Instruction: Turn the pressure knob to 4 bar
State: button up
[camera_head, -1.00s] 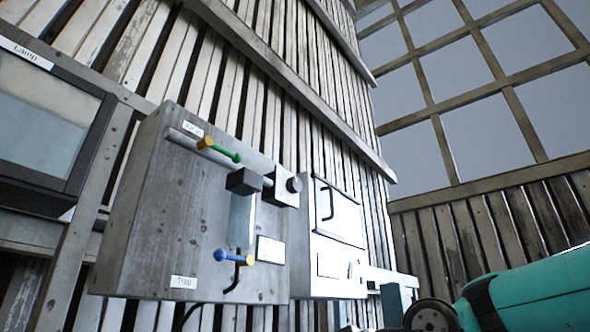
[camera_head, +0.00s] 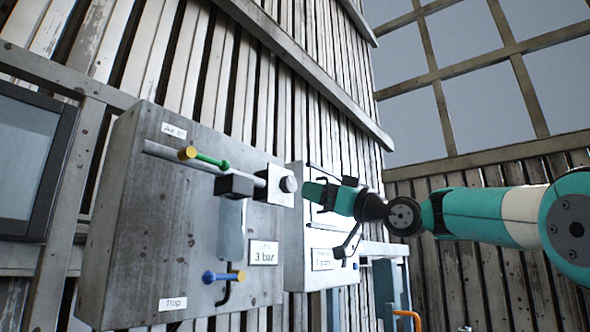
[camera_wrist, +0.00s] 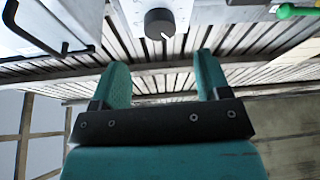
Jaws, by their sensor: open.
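The pressure knob (camera_head: 288,184) is a dark round knob on a pale square plate at the right side of the grey panel. A label (camera_head: 263,253) below it reads 3 bar. My gripper (camera_head: 318,194) is just right of the knob in the head view, apart from it. In the wrist view, the knob (camera_wrist: 160,23) shows a white pointer mark and lies beyond the two teal fingers, roughly midway between them. My gripper (camera_wrist: 160,72) is open there, with nothing between its fingers. The scale around the knob is too small to read.
A valve with a green lever (camera_head: 212,160) and yellow end is on the "Air in" pipe. A blue-and-yellow valve (camera_head: 223,277) sits near the "Trap" label. A white box (camera_head: 312,235) with a black handle stands right of the panel, behind my gripper.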

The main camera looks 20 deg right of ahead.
aim_at(292, 184)
jog(key=p+x, duration=0.3)
jog(key=x, duration=0.3)
jog(key=shift+w+a+r+p, duration=0.1)
jog(key=shift+w+r+p, duration=0.05)
jog(key=shift+r+p, duration=0.2)
jog(key=shift+w+a, duration=0.3)
jog(key=shift+w, duration=0.1)
jog(key=c, duration=0.9)
